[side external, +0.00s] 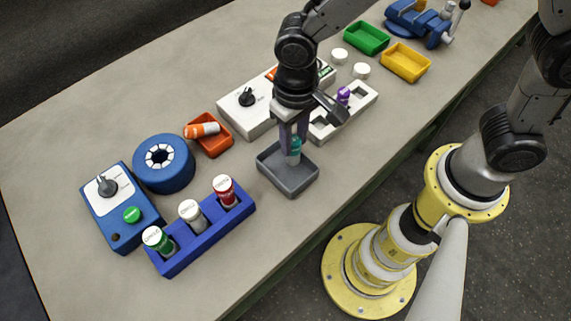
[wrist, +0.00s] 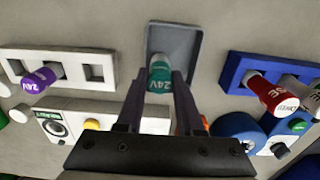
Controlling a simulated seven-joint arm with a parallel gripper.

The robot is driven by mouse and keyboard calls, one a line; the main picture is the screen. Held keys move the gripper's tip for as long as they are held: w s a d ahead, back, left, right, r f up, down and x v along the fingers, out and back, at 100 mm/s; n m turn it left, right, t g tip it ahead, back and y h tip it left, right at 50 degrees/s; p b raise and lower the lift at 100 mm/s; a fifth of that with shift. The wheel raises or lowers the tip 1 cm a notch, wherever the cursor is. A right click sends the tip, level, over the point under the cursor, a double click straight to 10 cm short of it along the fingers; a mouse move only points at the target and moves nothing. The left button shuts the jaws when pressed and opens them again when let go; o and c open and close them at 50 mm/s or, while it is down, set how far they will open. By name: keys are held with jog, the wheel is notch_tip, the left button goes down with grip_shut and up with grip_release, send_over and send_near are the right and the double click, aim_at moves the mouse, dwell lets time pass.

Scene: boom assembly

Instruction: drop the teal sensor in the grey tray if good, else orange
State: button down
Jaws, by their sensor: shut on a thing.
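In the wrist view the grey tray (wrist: 176,39) lies beyond my fingertips (wrist: 160,82), behind the sensor. The side view does not show clearly whether the sensor touches the tray floor. The orange tray (side external: 213,146) stands to the left of the grey tray and holds an orange and white cylinder (side external: 202,130).
A blue rack (side external: 205,226) holds green, white and red cylinders. A blue box (side external: 121,207) with a knob and a blue ring (side external: 163,164) stand at left. A white tester box (side external: 246,112) and a white block (side external: 349,112) with a purple cylinder stand behind my gripper. Green and yellow trays (side external: 406,63) are farther back.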

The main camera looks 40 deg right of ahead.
jog(key=shift+f, duration=0.65)
jog(key=shift+c, duration=2.3)
grip_release()
notch_tip(320, 180, up, 14)
